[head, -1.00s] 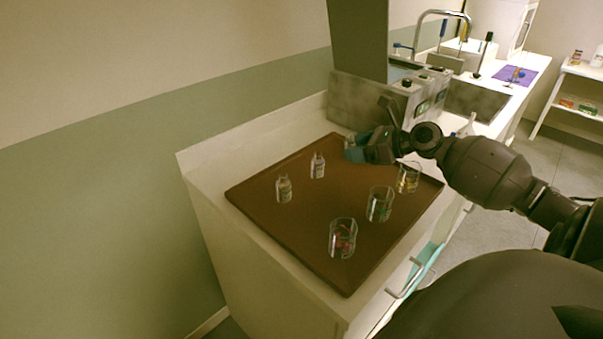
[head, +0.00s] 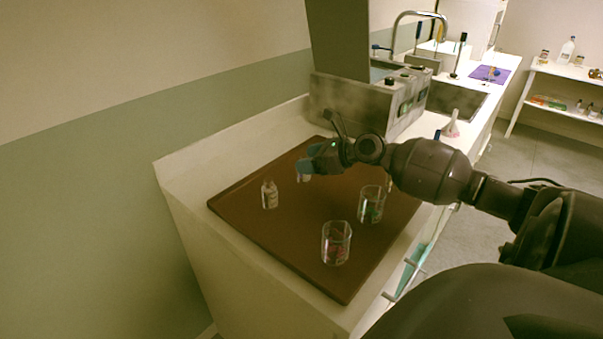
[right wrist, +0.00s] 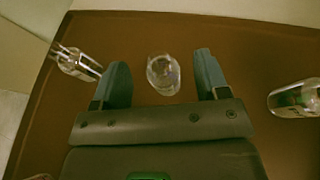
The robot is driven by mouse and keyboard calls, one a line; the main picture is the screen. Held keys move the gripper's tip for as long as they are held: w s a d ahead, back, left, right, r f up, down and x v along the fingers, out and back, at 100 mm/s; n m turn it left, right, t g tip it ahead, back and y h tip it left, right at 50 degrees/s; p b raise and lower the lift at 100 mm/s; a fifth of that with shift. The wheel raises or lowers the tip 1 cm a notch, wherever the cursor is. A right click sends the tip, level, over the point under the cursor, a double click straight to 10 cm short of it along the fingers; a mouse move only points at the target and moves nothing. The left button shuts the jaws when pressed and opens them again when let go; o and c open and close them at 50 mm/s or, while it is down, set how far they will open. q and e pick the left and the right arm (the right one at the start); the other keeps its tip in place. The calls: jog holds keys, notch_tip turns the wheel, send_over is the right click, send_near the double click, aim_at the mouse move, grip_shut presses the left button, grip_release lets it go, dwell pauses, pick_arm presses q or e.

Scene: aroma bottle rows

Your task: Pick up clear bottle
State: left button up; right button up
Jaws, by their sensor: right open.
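A clear bottle (head: 304,178) stands on the brown tray (head: 235,209), partly hidden by my right gripper (head: 311,163). In the right wrist view a clear bottle (right wrist: 163,74) shows between the two spread fingers, seen from above. My right gripper is open and holds nothing; I cannot tell whether a finger touches the bottle. A second clear bottle (head: 269,195) with a pale label stands to the left. The right wrist view also shows clear glassware at the left (right wrist: 77,64) and right (right wrist: 295,99). My left gripper is not in view.
Two clear beakers, one nearer (head: 336,243) and one behind it (head: 371,204), stand on the tray's right side, below my right arm. A grey machine (head: 365,105) stands behind the tray. The wall is at the left. The tray's front left part is bare.

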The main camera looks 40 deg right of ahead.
jog(key=shift+x, duration=1)
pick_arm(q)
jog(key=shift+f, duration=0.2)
pick_arm(e)
jog(key=shift+c, duration=0.6)
jog(key=c, duration=0.9)
jog(key=shift+r, duration=0.15)
jog(key=shift+r, duration=0.3)
pick_arm(q)
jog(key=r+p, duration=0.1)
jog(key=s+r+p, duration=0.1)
jog(key=p, duration=0.1)
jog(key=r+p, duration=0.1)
jog(key=p, duration=0.1)
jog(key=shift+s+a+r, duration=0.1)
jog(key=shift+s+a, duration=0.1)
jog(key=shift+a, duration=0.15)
pick_arm(e)
notch_tip(320, 180, up, 19)
jog(key=shift+r, duration=0.1)
